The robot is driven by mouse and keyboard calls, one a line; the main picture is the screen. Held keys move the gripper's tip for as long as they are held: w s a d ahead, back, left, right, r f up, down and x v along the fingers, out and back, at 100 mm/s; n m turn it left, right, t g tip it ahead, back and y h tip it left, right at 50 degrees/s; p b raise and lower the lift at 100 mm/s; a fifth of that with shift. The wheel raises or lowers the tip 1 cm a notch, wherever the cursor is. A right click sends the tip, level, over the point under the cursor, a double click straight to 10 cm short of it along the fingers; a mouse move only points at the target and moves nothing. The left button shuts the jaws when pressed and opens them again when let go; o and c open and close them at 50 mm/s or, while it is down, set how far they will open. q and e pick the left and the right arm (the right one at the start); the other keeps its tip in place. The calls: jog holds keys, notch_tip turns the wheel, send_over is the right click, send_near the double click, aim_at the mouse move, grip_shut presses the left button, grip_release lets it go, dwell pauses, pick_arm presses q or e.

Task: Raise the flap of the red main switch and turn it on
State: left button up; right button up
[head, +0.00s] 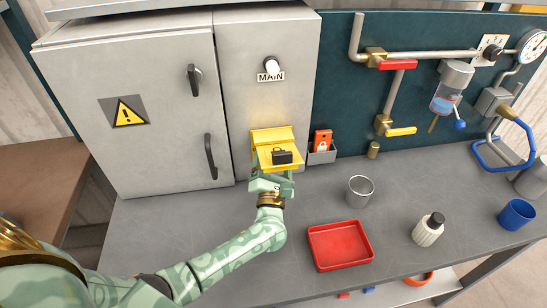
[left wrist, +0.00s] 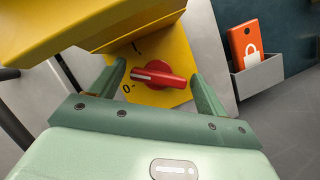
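The yellow flap (head: 265,158) of the main switch sticks out raised from the grey cabinet, with a black fitting on it. In the left wrist view the flap (left wrist: 110,22) spans the top left. Below it the red switch knob (left wrist: 158,76) sits on a yellow plate, its white line pointing left towards the 0 mark; the I mark is above. The flap hides the knob in the head view. My left gripper (head: 271,176) is under the flap. Its open fingers (left wrist: 158,84) stand on either side of the knob, apart from it as far as I can see. My right gripper is out of view.
A grey holder (head: 322,157) with a red padlock-marked tag (head: 322,139) is mounted just right of the switch. A metal cup (head: 360,190), a red tray (head: 340,246), a white bottle (head: 428,230) and a blue cup (head: 516,214) stand on the bench. Cabinet handles (head: 211,157) are to the left.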

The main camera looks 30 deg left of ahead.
pick_arm(q)
jog(key=shift+s, duration=0.1)
jog(key=s+r+v, duration=0.1)
jog(key=r+v, duration=0.2)
jog(key=v, duration=1.3)
jog(key=shift+d, duration=0.35)
jog(key=shift+s+r, duration=0.1)
jog(key=shift+r, duration=0.1)
